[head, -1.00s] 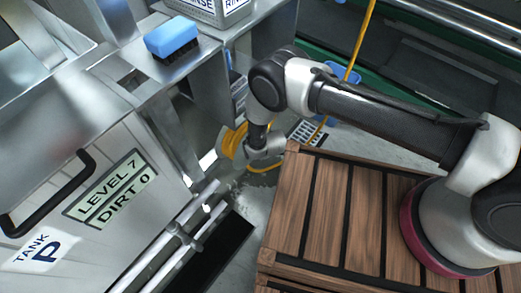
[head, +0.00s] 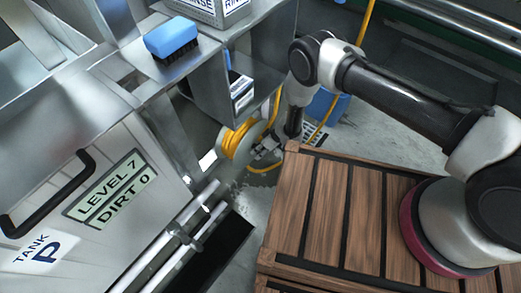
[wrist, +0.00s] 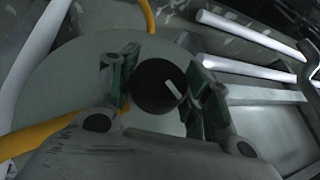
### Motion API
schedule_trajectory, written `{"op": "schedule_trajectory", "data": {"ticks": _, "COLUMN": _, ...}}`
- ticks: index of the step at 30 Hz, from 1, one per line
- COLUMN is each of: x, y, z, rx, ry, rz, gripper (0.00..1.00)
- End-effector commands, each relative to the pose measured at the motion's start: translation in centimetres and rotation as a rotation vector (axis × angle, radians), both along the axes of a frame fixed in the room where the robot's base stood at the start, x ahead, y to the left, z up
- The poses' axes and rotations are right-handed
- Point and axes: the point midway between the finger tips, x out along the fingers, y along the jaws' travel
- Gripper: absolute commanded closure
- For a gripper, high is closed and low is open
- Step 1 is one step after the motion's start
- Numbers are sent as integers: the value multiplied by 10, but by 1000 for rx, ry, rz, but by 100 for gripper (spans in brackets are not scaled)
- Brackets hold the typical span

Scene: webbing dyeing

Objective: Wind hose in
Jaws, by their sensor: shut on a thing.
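The hose reel (head: 226,150) stands low beside the steel bench, with yellow hose (head: 241,136) wound on it. Loose yellow hose (head: 262,171) curves out on the floor below the reel. My gripper (head: 264,152) is at the right side of the reel. In the wrist view my gripper (wrist: 160,82) has its two fingers on either side of a round dark knob (wrist: 155,88) with a white mark, shut on it. The pale reel disc (wrist: 58,80) lies behind the knob. Yellow hose shows at its edges (wrist: 38,135).
A wooden crate top (head: 325,210) fills the front right. A tank (head: 60,215) with a black handle and pipes stands at left. A blue brush (head: 172,38) lies on the bench. A blue bucket (head: 325,104) stands on the floor behind my arm.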

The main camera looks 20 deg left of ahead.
Motion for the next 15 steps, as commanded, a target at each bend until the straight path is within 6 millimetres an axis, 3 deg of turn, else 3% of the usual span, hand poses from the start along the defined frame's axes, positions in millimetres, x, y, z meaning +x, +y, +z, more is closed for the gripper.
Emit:
{"op": "schedule_trajectory", "data": {"ticks": 13, "x": -4, "y": 1, "z": -1, "rx": 5, "ry": 12, "rz": 10, "gripper": 75}}
{"op": "schedule_trajectory", "data": {"ticks": 14, "x": -4, "y": 1, "z": -1, "rx": 5, "ry": 12, "rz": 10, "gripper": 48}}
{"op": "schedule_trajectory", "data": {"ticks": 15, "x": -4, "y": 1, "z": -1, "rx": 5, "ry": 12, "rz": 10, "gripper": 41}}
